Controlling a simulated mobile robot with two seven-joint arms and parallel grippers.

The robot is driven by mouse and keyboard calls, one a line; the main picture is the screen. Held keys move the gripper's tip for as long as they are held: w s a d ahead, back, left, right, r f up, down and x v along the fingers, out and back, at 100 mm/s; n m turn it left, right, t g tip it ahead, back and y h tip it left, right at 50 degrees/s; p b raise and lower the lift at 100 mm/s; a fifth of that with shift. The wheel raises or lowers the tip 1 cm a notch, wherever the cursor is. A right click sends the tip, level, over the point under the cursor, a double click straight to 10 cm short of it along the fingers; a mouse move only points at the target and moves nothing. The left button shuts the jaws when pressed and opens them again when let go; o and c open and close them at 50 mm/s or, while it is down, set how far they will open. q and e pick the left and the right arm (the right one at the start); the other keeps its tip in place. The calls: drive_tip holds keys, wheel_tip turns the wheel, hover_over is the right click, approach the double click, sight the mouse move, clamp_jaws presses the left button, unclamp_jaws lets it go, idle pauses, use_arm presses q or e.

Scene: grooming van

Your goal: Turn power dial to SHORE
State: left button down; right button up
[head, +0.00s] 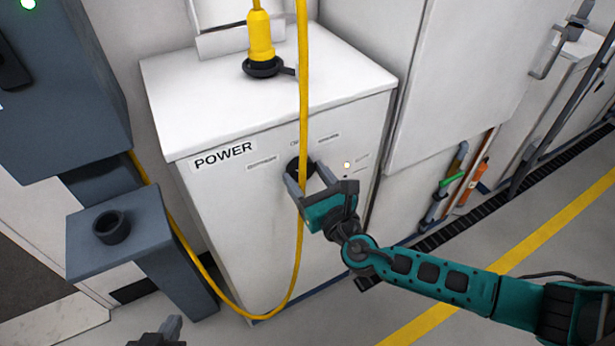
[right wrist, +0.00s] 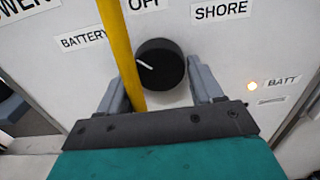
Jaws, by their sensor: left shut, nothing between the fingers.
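The black round power dial (head: 296,165) is on the front of the white POWER cabinet (head: 225,225). In the right wrist view the dial (right wrist: 168,72) has a white mark pointing up and left, toward the BATTERY label (right wrist: 83,39). The OFF label (right wrist: 143,4) is above it and the SHORE label (right wrist: 221,11) at upper right. My right gripper (head: 308,180) is open, its fingers on either side of the dial; contact cannot be told. A yellow cable (right wrist: 119,45) runs between its left finger and the dial. My left gripper (head: 172,329) is shut and empty at the bottom edge.
The yellow cable (head: 303,80) hangs in front of the cabinet and loops near the floor. A yellow plug (head: 260,38) stands on the cabinet top. A grey stand (head: 118,250) is at left. An amber light (right wrist: 252,86) glows by the BATT label (right wrist: 282,81).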

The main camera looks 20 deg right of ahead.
drive_tip(key=c, duration=0.6)
use_arm(q)
drive_tip(key=shift+f, duration=0.15)
